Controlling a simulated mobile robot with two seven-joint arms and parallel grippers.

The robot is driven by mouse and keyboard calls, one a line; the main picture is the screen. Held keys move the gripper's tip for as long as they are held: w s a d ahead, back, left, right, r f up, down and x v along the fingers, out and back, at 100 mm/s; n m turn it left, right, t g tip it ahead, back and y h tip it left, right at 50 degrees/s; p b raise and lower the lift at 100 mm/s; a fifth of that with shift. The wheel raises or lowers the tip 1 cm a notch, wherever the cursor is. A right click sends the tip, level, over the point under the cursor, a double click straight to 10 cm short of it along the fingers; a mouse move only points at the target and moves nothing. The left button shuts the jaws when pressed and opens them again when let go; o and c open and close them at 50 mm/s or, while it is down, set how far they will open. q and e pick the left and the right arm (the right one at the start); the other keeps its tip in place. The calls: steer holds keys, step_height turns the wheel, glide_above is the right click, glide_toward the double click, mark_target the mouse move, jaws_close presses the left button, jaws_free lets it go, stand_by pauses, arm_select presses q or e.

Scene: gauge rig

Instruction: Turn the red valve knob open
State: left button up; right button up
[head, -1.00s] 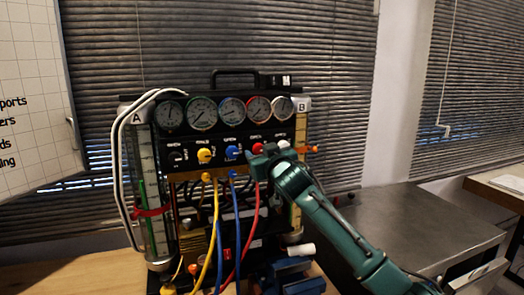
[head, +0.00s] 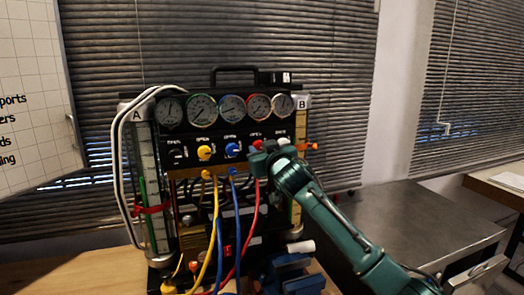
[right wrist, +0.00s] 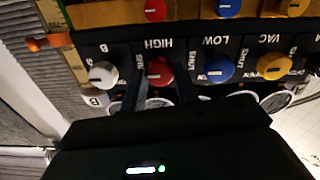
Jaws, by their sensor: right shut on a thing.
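The red valve knob (head: 257,144) is on the black panel of the gauge rig (head: 215,153), between the blue knob (head: 233,150) and the white knob (head: 283,141). My right gripper (head: 261,157) reaches it from the lower right and partly covers it. In the right wrist view, which shows the panel upside down, the red knob (right wrist: 158,72) sits between the two dark fingers of my right gripper (right wrist: 157,92), under the word HIGH. The gripper is shut on it. My left gripper is not in view.
A row of gauges (head: 231,108) is above the knobs. Yellow (head: 213,235), blue (head: 237,225) and red hoses (head: 254,225) hang below. A blue object (head: 290,275) stands low in front, near my right arm. A grey metal table (head: 400,225) is at right.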

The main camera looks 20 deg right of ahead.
steer(key=n, duration=0.4)
steer(key=shift+n, duration=0.3)
steer(key=n, duration=0.4)
steer(key=shift+n, duration=0.3)
steer(key=n, duration=0.5)
steer(key=shift+n, duration=1.9)
steer(key=o, duration=1)
steer(key=shift+c, duration=0.2)
steer(key=shift+s, duration=0.1)
